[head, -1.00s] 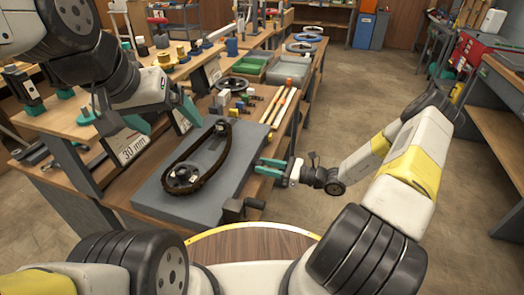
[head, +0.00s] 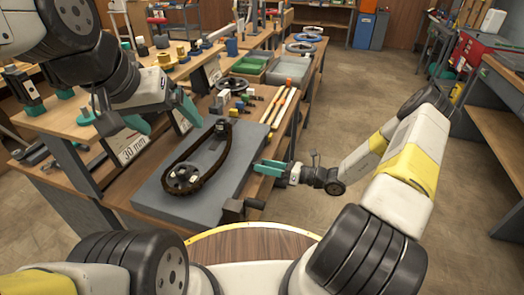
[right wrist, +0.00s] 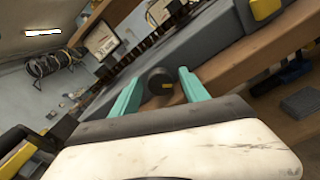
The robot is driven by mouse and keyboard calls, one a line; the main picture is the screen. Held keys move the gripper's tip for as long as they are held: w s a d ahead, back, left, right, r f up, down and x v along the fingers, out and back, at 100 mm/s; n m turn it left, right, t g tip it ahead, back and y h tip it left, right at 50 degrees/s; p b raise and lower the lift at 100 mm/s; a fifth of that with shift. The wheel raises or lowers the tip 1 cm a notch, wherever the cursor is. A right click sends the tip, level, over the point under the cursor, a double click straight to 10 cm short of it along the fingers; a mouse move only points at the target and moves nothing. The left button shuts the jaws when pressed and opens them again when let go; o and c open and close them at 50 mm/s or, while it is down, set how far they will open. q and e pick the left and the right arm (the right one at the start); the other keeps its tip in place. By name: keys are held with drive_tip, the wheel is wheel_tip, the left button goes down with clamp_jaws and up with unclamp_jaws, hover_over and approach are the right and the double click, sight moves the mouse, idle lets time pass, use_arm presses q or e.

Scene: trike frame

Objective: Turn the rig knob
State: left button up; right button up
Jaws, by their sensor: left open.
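In the right wrist view a dark round knob (right wrist: 160,80) with a small yellow mark shows between the fingertips of my right gripper (right wrist: 157,88). The fingers are apart, on either side of it in the picture; I cannot tell whether they touch it. In the head view my right gripper (head: 269,168) points left at the right edge of the grey rig plate (head: 160,205). A dark block with a stub (head: 254,203) sits at the plate's front right corner; I cannot tell whether that stub is the same knob. My left gripper (head: 162,116) is open above the bench.
A chain loop (head: 215,170) with a sprocket (head: 183,178) lies on the plate. A "30 mm" sign (head: 135,148) stands beneath my left gripper. Long rods (head: 280,105) and small coloured parts lie behind the plate.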

drive_tip(key=shift+d, duration=0.1)
drive_tip(key=v, duration=0.7)
drive_tip(key=shift+d, duration=0.35)
drive_tip(key=shift+s, duration=0.15)
